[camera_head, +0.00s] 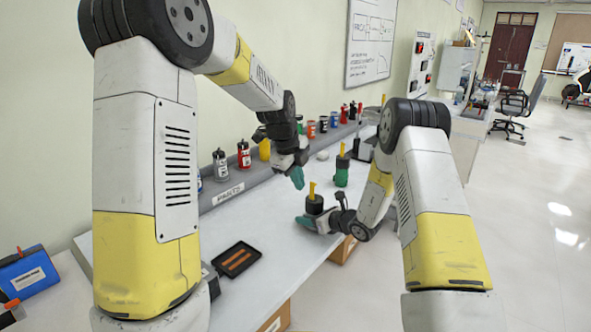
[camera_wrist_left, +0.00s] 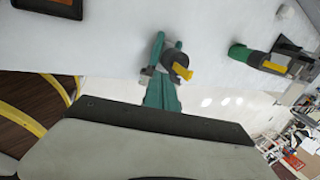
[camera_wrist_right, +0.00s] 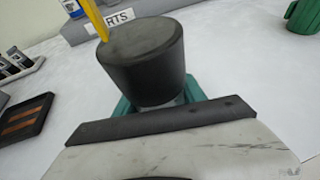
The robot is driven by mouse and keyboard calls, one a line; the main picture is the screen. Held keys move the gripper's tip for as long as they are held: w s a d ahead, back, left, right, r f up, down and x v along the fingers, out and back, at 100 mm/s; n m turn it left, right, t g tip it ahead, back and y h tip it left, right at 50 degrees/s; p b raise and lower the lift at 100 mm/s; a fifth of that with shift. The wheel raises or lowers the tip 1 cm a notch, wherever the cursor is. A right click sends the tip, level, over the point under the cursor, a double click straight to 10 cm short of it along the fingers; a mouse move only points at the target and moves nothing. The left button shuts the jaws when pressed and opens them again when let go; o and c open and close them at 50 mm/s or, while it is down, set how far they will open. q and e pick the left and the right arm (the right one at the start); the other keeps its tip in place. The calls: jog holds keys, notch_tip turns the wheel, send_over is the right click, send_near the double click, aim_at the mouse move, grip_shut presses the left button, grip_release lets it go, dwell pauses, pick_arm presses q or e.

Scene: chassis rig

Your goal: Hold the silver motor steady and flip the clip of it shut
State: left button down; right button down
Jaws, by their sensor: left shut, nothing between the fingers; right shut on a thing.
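The silver motor (camera_head: 314,205) has a wide black cap and an upright yellow clip (camera_head: 312,189). In the right wrist view the black cap (camera_wrist_right: 142,60) hides most of the body; a sliver of silver shows below it, and the clip (camera_wrist_right: 94,20) stands up at its far left edge. My right gripper (camera_head: 308,221) is shut on the motor, teal fingers on either side. My left gripper (camera_head: 298,180) is shut and empty, above and slightly left of the clip. In the left wrist view its fingertips (camera_wrist_left: 161,80) are near the motor (camera_wrist_left: 177,58) and clip (camera_wrist_left: 183,72).
A green motor (camera_head: 342,177) with a yellow clip stands beyond the silver one. A black tray (camera_head: 237,259) lies on the white table nearer me. Bottles and cans (camera_head: 244,155) line a grey shelf by the wall. The table between tray and motor is clear.

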aim_at(313, 184)
pick_arm(q)
jog(key=w, duration=0.1)
jog(key=w+d+f, duration=0.2)
jog(key=w, duration=0.1)
jog(key=shift+d, duration=0.25)
jog(key=shift+w+d+r+g+y, duration=0.1)
jog(key=shift+w+d+g+y, duration=0.25)
jog(key=shift+w+g, duration=0.3)
jog(key=shift+w+d+r+g+y, duration=0.1)
jog(key=shift+w+d+g+y, duration=0.25)
jog(key=shift+w+g, duration=0.25)
jog(key=shift+w+d+f, duration=0.1)
jog(key=shift+w+d, duration=0.35)
jog(key=shift+w, duration=0.3)
jog(key=shift+w+d+f, duration=0.2)
jog(key=shift+w+d, duration=0.1)
jog(key=shift+w, duration=0.15)
jog(key=shift+w+d+f, duration=0.15)
jog(key=shift+w+d, duration=0.1)
jog(key=shift+w, duration=0.15)
jog(key=w+d+f+g+y, duration=0.1)
jog(key=w+d+f, duration=0.1)
jog(key=f, duration=0.3)
jog(key=shift+w+d+f, duration=0.15)
jog(key=shift+w, duration=0.75)
